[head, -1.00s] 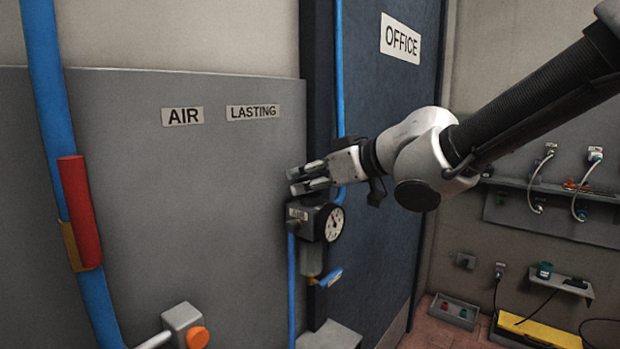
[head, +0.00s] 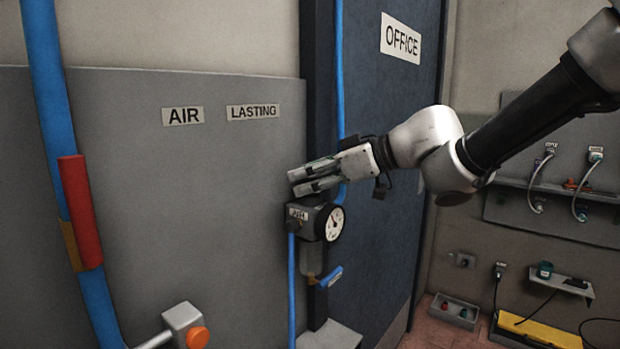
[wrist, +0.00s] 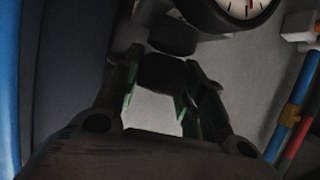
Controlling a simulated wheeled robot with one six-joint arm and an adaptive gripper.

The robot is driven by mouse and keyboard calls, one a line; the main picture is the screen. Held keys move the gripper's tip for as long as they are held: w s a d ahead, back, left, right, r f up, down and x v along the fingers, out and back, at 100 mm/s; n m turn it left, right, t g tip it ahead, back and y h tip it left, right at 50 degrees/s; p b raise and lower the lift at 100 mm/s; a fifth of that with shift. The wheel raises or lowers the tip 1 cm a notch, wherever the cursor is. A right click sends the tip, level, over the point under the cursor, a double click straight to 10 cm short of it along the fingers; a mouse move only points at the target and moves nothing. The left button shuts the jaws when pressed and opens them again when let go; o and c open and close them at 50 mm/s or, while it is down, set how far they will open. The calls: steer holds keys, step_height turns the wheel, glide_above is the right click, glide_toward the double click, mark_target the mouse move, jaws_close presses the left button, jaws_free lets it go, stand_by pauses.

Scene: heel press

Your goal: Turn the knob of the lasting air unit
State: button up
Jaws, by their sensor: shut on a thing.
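The lasting air unit (head: 307,220) is a dark box with a round white gauge (head: 334,223) on its right face and a small label on its front. It is mounted by the door frame, to the lower right of the AIR and LASTING signs. My gripper (head: 300,182) reaches in from the right, with its fingers on top of the unit. In the wrist view, my gripper (wrist: 160,75) is shut on a dark round knob (wrist: 172,42) next to the gauge (wrist: 247,8). In the head view the fingers hide the knob.
A blue lever (head: 331,277) hangs below the unit. A thin blue hose (head: 291,285) runs down beside it. A blue door (head: 385,130) marked OFFICE stands behind my arm. A thick blue pipe with a red sleeve (head: 80,210) and an orange button (head: 197,337) are at the left.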

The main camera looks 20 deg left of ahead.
steer(key=o, duration=0.8)
steer(key=shift+c, duration=0.2)
steer(key=shift+d, duration=0.15)
steer(key=v, duration=1.1)
steer(key=shift+d+r, duration=0.2)
steer(key=shift+d, duration=0.15)
